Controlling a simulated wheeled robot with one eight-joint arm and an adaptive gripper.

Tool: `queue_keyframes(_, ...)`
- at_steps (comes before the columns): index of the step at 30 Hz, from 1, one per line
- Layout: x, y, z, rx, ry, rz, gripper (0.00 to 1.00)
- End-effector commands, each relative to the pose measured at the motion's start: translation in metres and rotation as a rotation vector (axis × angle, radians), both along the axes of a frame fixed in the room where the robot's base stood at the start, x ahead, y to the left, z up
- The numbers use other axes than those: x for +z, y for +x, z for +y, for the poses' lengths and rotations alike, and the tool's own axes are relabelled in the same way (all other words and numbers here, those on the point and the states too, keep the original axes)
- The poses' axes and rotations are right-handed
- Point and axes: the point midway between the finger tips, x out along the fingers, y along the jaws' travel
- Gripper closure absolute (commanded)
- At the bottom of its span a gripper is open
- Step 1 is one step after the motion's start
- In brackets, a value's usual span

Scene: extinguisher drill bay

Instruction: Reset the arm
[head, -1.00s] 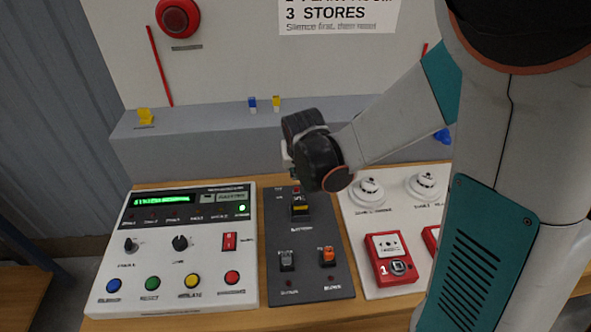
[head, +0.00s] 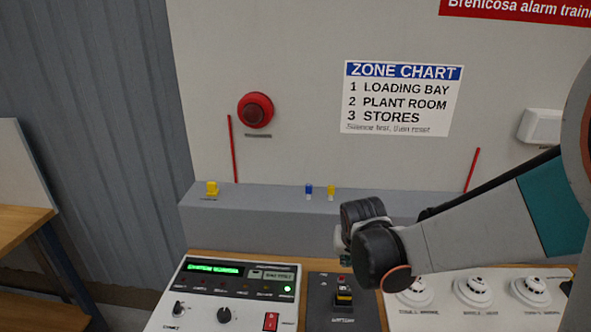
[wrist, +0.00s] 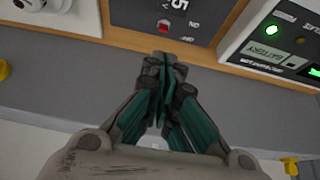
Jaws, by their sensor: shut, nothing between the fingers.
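My gripper (head: 344,244) is at the left end of my arm, in front of the grey ledge and above the far end of the dark switch panel (head: 362,314). The wrist link hides most of it in the head view. In the wrist view my gripper (wrist: 165,62) has its dark, teal-sided fingers drawn together with nothing between them.
A white alarm panel (head: 205,306) with a lit green display stands left of the dark panel. White detectors stand on a board (head: 440,318) to the right. The grey ledge (head: 265,222) carries small yellow and blue pieces. A red sounder (head: 255,110) is on the wall.

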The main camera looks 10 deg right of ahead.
Motion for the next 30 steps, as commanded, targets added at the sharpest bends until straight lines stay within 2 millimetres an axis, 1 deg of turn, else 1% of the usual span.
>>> queue_keyframes(5, 0.023, -0.023, -0.001, 0.022, 0.002, -0.013, 1.0)
queue_keyframes(9, 0.047, -0.051, -0.002, 0.051, 0.0, -0.031, 1.0)
queue_keyframes(15, 0.072, -0.093, -0.002, 0.091, 0.0, -0.056, 1.0)
queue_keyframes(21, 0.086, -0.138, -0.001, 0.128, -0.003, -0.083, 1.0)
queue_keyframes(27, 0.089, -0.179, 0.0, 0.165, -0.008, -0.11, 1.0)
queue_keyframes(30, 0.088, -0.194, 0.001, 0.178, -0.01, -0.12, 1.0)
